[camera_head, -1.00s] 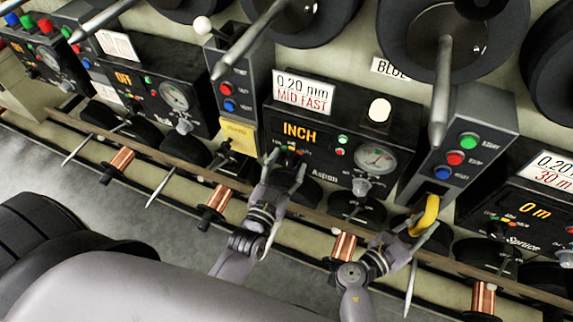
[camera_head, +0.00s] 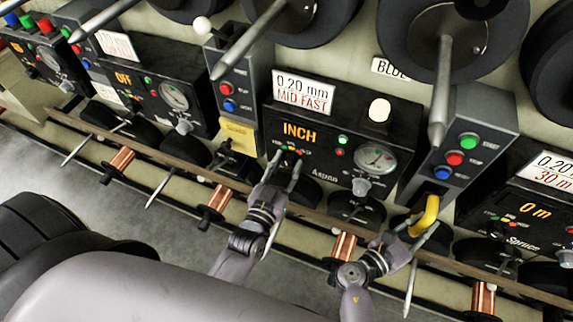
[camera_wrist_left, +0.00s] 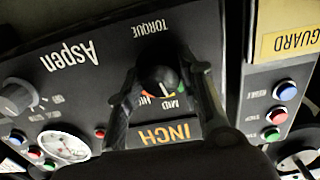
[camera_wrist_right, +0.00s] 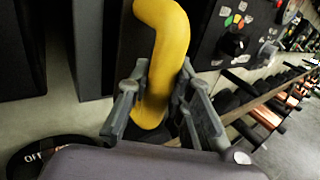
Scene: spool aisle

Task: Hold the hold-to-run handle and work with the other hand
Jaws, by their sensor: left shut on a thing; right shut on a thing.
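The black Aspen panel (camera_head: 345,131) shows INCH in orange, with a sign above reading 0.20 mm MID FAST. My left gripper (camera_head: 288,160) is at its lower left and shut on the black TORQUE knob (camera_wrist_left: 158,82); in the left wrist view the fingers flank the knob. The yellow handle (camera_head: 431,212) hangs below the grey box with green, red and blue buttons. My right gripper (camera_head: 418,232) is shut on this handle. In the right wrist view the yellow handle (camera_wrist_right: 163,60) runs down between the fingers.
A yellow GUARD plate (camera_head: 238,138) is left of the Aspen panel. The Spruce panel (camera_head: 520,213), showing 0 m, stands on the right. Large black spools with grey spindles (camera_head: 440,90) jut out above. A rail (camera_head: 330,222) with copper spools runs below the panels.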

